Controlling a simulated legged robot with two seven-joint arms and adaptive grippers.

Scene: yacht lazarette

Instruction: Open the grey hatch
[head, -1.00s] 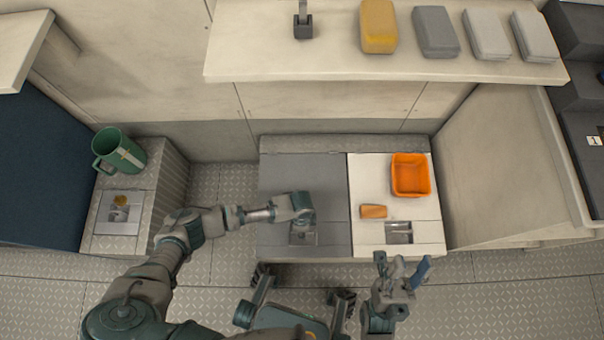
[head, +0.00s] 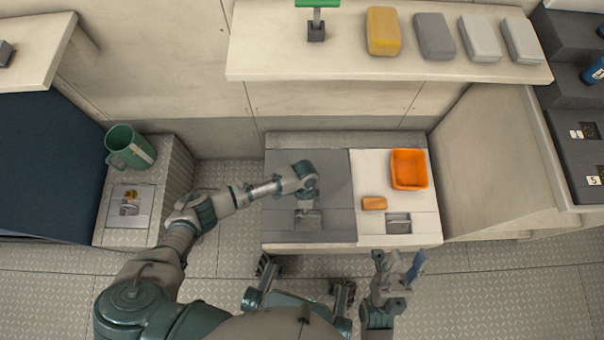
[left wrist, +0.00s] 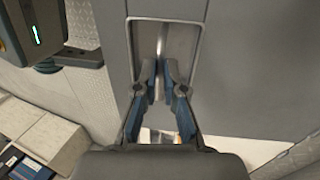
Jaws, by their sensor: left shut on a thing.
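The grey hatch (head: 335,180) is the left panel on top of the low bench in the head view. It looks flat, level with the white panel beside it. Its recessed handle (head: 307,222) is near the front edge. My left gripper (head: 307,207) reaches down to it from behind, its fingers at the recess. In the left wrist view, the left gripper's fingers (left wrist: 160,75) are close together, shut on the handle bar (left wrist: 163,42) inside the recess. The fingers partly hide the bar. My right gripper (head: 396,265) has its fingers apart, empty, in front of the white panel.
The white panel (head: 365,175) bears an orange bin (head: 409,169) and an orange block (head: 374,203). A green mug (head: 128,148) stands on the left locker. A shelf (head: 380,68) above the bench carries several blocks. The wall and right cabinet (head: 480,165) bound the bench.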

